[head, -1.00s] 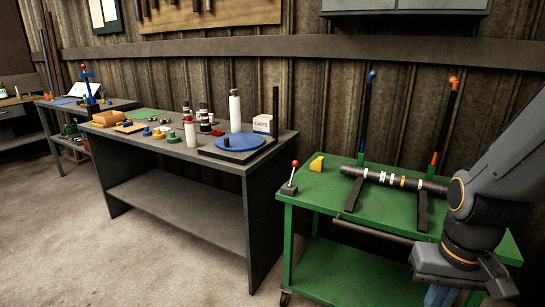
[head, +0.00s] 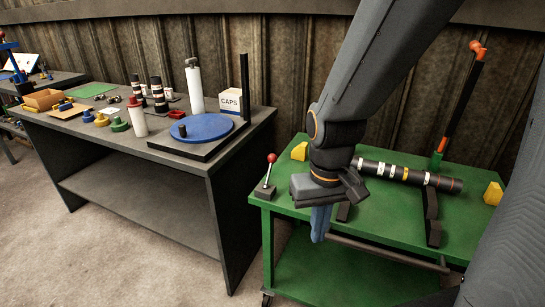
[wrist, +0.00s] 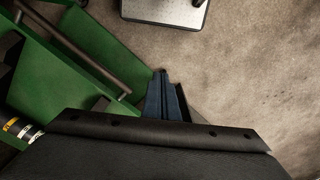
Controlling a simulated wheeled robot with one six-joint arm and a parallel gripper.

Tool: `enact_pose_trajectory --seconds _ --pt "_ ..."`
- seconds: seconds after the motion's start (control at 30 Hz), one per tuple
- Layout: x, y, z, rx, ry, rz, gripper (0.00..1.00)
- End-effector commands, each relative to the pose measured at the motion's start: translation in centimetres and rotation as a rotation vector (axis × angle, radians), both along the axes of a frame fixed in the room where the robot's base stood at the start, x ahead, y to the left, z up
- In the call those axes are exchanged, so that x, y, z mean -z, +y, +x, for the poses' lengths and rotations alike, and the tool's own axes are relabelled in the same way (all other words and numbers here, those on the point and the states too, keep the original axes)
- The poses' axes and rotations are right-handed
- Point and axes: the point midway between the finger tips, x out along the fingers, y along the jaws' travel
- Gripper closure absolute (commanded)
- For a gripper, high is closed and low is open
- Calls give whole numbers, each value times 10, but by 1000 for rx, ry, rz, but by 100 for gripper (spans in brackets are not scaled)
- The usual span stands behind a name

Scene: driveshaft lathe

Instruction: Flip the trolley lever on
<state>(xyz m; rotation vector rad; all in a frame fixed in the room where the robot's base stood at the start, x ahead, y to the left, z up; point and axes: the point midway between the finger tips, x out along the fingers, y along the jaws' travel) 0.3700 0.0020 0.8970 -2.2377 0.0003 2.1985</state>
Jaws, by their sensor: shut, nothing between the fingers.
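The trolley lever (head: 268,172) is a thin stick with a red ball on top and a dark base. It stands on the front left corner of the green trolley (head: 385,222), its stick leaning slightly right in the head view. My gripper (head: 320,236) points down at the trolley's front edge, to the right of the lever and apart from it. Its blue fingers are shut and empty. In the wrist view the gripper (wrist: 162,75) is over the floor beside the green trolley (wrist: 110,52). The lever does not show in the wrist view.
A dark striped shaft (head: 405,174) lies on black supports on the trolley. Yellow blocks (head: 299,151) (head: 493,193) and an orange-tipped post (head: 460,100) stand on it. A handle bar (head: 385,253) runs along its front. A grey workbench (head: 195,168) is to the left.

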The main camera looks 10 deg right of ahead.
Motion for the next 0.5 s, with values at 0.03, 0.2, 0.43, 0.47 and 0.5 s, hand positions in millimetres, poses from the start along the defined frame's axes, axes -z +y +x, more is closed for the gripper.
enact_pose_trajectory --seconds 0.03,0.2,0.43,0.47,0.5 --pt "0 0 0 0 0 0 100" --pt "0 0 0 1 0 0 100" --pt "7 -12 33 163 -92 -13 100" --pt "9 -16 43 212 -121 -13 100" --pt "12 -23 58 288 -166 -7 100"
